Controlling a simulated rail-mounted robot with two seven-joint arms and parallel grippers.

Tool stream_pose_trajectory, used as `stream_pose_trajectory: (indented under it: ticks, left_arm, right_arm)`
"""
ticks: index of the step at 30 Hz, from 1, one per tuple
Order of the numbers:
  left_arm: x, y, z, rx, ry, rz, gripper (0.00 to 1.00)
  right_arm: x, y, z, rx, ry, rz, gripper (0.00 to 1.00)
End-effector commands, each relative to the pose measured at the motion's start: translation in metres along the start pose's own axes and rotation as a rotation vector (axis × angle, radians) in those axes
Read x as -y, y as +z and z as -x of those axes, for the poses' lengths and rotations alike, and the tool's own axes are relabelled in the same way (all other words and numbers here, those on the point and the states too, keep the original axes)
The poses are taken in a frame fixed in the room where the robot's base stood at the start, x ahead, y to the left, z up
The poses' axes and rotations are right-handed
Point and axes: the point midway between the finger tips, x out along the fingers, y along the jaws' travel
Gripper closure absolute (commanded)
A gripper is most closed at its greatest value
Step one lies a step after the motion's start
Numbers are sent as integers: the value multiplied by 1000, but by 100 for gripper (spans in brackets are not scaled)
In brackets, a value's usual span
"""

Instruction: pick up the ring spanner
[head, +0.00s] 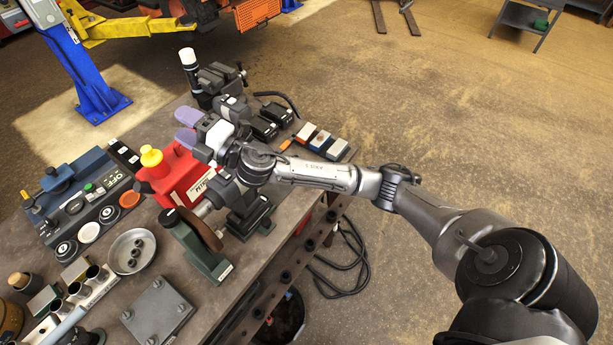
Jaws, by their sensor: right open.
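My right arm reaches in from the lower right over the workbench (215,300). Its gripper (187,127) is open, with two purple-tipped fingers apart, and no object shows between them. It is above the bench, close to the red can with a yellow cap (172,175) in the picture. I cannot make out the ring spanner clearly; the gripper and wrist hide part of the bench. My left gripper is not in view.
A bench grinder (195,245) and a vice (217,82) stand on the bench. Small blocks (322,141) line the far right edge.

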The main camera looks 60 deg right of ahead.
Motion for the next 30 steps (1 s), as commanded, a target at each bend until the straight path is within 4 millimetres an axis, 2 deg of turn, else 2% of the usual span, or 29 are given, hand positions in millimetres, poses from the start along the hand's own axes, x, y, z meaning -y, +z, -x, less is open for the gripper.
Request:
stream_pose_trajectory:
  ticks: [1,4,6,11,14,18,22,26,30]
  left_arm:
    - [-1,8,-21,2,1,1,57]
    - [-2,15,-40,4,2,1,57]
    - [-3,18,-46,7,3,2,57]
    - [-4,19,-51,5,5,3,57]
    - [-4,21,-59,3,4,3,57]
    - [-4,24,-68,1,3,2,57]
    - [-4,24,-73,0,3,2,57]
    - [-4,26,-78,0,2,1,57]
    - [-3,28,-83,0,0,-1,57]
  right_arm:
    - [-1,8,-8,-47,36,87,45]
    - [-16,19,-24,-137,83,250,45]
    - [-16,25,-30,-225,75,377,45]
    - [21,38,-27,-436,-41,613,45]
    - [54,62,-17,-574,-170,772,45]
    - [101,115,12,-764,-436,965,45]
    - [133,165,51,-912,-710,1057,45]
    - [151,220,98,-1026,-1009,1092,45]
    - [153,272,148,-1106,-1312,1070,45]
